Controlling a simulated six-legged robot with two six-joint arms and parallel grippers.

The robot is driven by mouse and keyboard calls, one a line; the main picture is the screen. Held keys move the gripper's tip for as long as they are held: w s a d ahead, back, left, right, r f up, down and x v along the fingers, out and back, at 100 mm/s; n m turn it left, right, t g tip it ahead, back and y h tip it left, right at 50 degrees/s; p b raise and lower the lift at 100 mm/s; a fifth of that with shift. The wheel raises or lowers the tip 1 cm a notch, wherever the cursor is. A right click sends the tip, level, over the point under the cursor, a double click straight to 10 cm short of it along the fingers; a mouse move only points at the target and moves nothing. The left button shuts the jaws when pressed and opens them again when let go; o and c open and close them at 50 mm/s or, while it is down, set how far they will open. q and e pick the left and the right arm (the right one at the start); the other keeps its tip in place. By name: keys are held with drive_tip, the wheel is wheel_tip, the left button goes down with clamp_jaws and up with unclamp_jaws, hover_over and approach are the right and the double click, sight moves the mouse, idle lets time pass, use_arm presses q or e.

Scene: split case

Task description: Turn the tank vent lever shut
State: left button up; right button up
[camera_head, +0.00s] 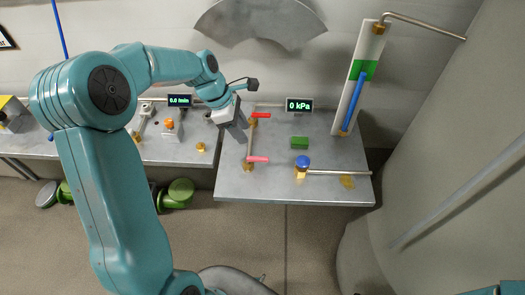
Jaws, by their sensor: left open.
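Two levers sit on the grey bench top (230,185), and I cannot tell from labels which is the tank vent lever. A red lever (262,115) at the back points right from a brass fitting. A pink lever (258,159) at the front also points right from a brass fitting (247,167). A thin upright pipe runs between the two fittings. My left gripper (243,134) is open, pointing down just left of the red lever and the pipe. Whether it touches them is hard to tell. My right gripper is out of view.
A blue knob (303,161) on a brass valve, a green block (300,142) and a "0 kPa" display (299,105) stand right of the levers. A tall level gauge (361,80) stands at the back right. A small flow display (180,100) is at the left.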

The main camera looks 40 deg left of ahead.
sight(260, 158)
use_arm(q)
drive_tip(key=p+x, duration=0.1)
drive_tip(key=x, duration=1)
drive_tip(key=shift+s+a, duration=0.1)
drive_tip(key=shift+s, duration=0.05)
drive_tip(key=shift+f, duration=0.7)
drive_tip(key=shift+d, duration=0.2)
drive_tip(key=shift+a, duration=0.1)
clamp_jaws()
